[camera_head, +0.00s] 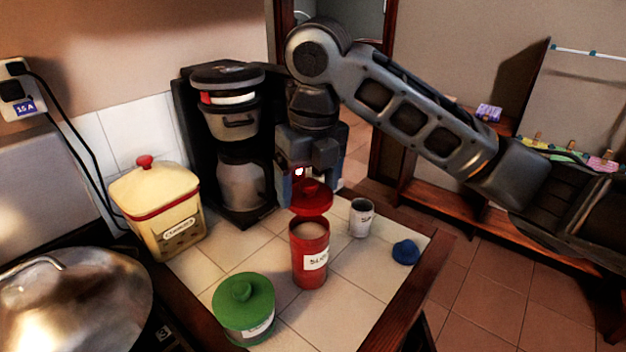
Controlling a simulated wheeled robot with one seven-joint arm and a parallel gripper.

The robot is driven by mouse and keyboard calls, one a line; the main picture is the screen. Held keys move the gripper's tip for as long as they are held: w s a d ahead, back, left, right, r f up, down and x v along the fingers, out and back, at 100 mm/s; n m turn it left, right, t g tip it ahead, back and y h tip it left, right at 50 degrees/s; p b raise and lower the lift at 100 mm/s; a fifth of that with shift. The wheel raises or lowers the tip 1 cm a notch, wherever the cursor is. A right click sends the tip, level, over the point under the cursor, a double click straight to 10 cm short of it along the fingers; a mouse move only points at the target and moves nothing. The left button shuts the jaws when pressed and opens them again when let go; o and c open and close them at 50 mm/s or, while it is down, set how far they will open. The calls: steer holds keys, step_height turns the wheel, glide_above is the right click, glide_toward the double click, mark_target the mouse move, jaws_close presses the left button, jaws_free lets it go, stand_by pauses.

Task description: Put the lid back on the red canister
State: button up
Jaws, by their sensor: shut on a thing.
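The red canister (311,262) stands upright on the tiled counter, its top open and pale contents showing inside. The red lid (313,204) is above the canister's mouth, toward its far edge. A gap seems to show between lid and rim, but I cannot tell whether they touch at the back. My gripper (308,183) is shut on the lid, holding it from above by its knob. The fingertips partly hide the knob.
A green lidded canister (243,309) stands at front left. A white cup (361,218) and a blue lump (405,252) are to the right. A coffee maker (240,165) and cookie jar (160,222) stand behind left. The counter ends at a wooden edge (410,285).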

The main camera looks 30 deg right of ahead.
steer(key=shift+f+b, duration=1.6)
steer(key=shift+f, duration=0.95)
steer(key=shift+f, duration=0.15)
stand_by(0.3)
steer(key=o, duration=0.8)
steer(key=shift+o, duration=0.2)
steer(key=shift+r+p, duration=2.35)
steer(key=shift+r, duration=1.2)
